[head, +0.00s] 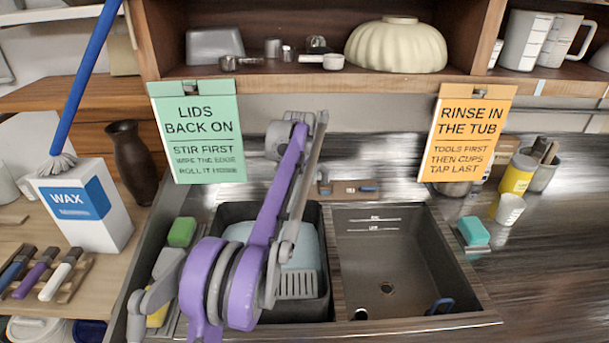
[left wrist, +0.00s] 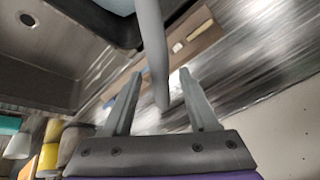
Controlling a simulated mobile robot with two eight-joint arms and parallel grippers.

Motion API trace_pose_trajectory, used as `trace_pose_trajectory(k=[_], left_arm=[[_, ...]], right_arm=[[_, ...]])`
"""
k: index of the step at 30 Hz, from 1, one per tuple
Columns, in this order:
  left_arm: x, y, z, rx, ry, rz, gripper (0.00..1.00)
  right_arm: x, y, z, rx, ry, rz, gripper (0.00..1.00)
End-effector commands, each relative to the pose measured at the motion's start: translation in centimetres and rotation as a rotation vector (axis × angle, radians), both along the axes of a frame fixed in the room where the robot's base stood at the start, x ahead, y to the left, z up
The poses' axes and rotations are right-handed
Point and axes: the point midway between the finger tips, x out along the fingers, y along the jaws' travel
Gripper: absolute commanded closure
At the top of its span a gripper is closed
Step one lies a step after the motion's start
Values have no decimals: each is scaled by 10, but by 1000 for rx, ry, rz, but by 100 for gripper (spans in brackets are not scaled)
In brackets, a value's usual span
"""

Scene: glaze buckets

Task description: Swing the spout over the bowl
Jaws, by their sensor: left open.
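The spout (left wrist: 153,45) is a slim grey tube in the left wrist view, running down from the top edge between my left fingers. My left gripper (left wrist: 160,74) is open around it, one finger on each side with gaps showing. The left bowl (head: 232,213) is dark and holds a pale blue-grey tub (head: 305,255) with slots. My right gripper is not in view.
A green sponge (head: 182,232) lies left of the sink and a teal one (head: 473,231) right of it. A small wooden tray (head: 347,187) sits behind the bowls. Two signs (head: 197,130) (head: 467,130) hang from the shelf above. Cups stand at the right.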

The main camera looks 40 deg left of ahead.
Motion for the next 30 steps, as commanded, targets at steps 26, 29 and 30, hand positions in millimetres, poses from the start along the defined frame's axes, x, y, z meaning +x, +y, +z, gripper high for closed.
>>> trace_pose_trajectory(k=[26, 29, 30], left_arm=[[1, 0, -2, 0, 0, 0, 100], [1, 0, -2, 0, 0, 0, 100], [1, 0, -2, 0, 0, 0, 100]], right_arm=[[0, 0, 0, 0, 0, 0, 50], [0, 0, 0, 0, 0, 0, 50], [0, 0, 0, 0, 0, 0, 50]])
